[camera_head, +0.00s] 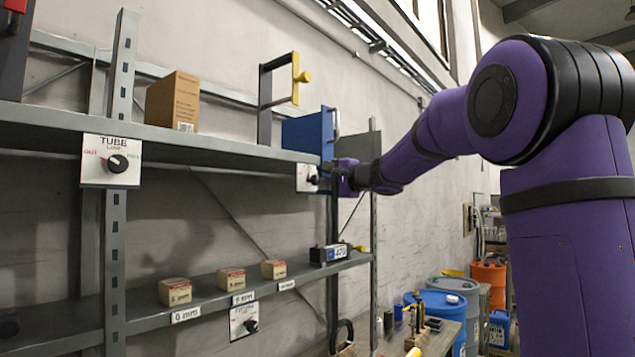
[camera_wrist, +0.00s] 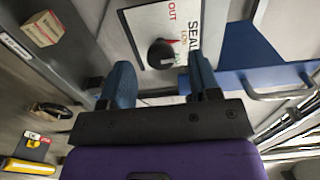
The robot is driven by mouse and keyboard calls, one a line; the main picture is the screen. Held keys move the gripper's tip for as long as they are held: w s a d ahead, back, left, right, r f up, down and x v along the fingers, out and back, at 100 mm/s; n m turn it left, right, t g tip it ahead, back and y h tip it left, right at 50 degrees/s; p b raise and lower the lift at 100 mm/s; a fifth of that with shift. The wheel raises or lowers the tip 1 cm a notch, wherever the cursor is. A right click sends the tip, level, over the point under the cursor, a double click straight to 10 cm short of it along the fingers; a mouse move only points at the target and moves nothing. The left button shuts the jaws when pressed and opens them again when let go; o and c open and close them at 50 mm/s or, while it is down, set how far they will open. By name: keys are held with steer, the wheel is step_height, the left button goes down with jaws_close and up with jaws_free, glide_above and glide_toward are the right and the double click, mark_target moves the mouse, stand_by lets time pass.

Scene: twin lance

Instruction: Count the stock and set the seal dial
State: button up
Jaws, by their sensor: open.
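The seal dial is a black knob (camera_wrist: 162,54) on a white plate (camera_wrist: 142,20) marked SEAL, OUT and LOW, with other lettering partly hidden. A red mark shows at the knob's upper right edge in the wrist view. In the head view the plate (camera_head: 305,178) hangs on the upper shelf's edge, partly behind my gripper (camera_head: 335,181). My gripper (camera_wrist: 160,66) is open and empty, its blue fingers on either side of the knob; contact cannot be told. Small labelled cartons (camera_head: 175,291), (camera_head: 231,279) and (camera_head: 274,269) sit spaced along the lower shelf.
A TUBE dial (camera_head: 117,162) and a lower dial plate (camera_head: 243,321) hang on the shelf edges. A brown box (camera_head: 173,102) and a blue bin (camera_head: 308,135) stand on the upper shelf (camera_head: 225,152). Blue drums (camera_head: 437,306) and a cluttered bench (camera_head: 432,340) are at right.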

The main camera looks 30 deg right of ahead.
steer(key=v, duration=0.8)
steer(key=s+a+f+n+g, duration=0.7)
steer(key=s+a+f, duration=0.5)
steer(key=s+a, duration=0.3)
steer(key=s+f+n+g+h, duration=0.4)
steer(key=s+f+n+h, duration=0.2)
steer(key=s+f, duration=0.8)
steer(key=s, duration=0.4)
steer(key=shift+d+f+n+h, duration=0.2)
steer(key=shift+f+n+h, duration=0.1)
steer(key=shift+f+h, duration=0.1)
steer(key=shift+s, duration=0.1)
